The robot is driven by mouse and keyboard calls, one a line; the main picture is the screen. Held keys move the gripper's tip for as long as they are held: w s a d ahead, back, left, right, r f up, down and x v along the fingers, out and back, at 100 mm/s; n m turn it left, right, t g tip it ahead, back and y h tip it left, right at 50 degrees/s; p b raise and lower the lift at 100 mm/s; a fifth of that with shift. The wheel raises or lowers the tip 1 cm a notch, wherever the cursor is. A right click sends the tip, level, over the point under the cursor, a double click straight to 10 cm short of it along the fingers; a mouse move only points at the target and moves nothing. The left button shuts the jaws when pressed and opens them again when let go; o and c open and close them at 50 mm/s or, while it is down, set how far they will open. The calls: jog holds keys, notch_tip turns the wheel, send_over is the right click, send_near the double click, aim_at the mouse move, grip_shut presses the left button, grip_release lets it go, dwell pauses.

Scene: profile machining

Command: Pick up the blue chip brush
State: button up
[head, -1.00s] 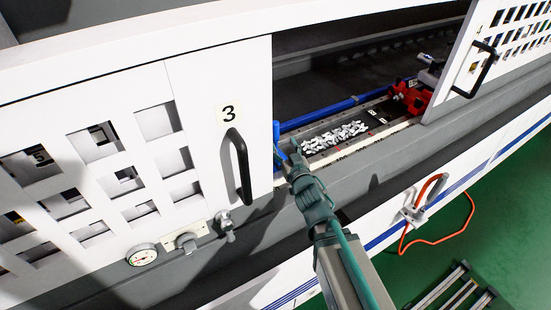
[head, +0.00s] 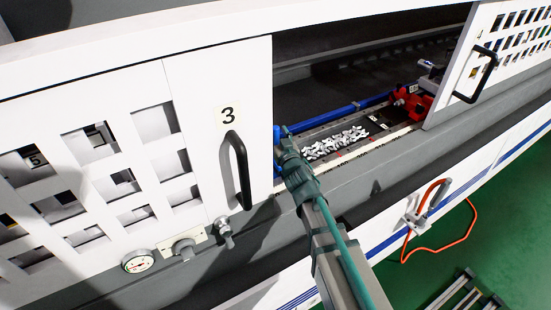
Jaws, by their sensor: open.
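The blue chip brush (head: 345,111) appears as a long blue rod lying inside the machine opening, behind the pile of pale chips (head: 335,143). Its left end runs behind the edge of door 3 and my gripper, so that end is hidden. My gripper (head: 278,143), with blue fingers, is at the left edge of the opening, beside the door 3 edge. It is open, and nothing shows held in it. It overlaps the left end of the rod in the picture; I cannot tell whether they touch.
The door marked 3 (head: 220,80) with its black handle (head: 240,170) stands close left of my gripper. A red clamp (head: 412,101) sits at the right of the opening. The door marked 4 (head: 500,60) bounds the right side. A grey ledge (head: 380,165) runs below the opening.

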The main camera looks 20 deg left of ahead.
jog(key=shift+w+a, duration=0.15)
grip_shut()
jog(key=shift+r, duration=0.15)
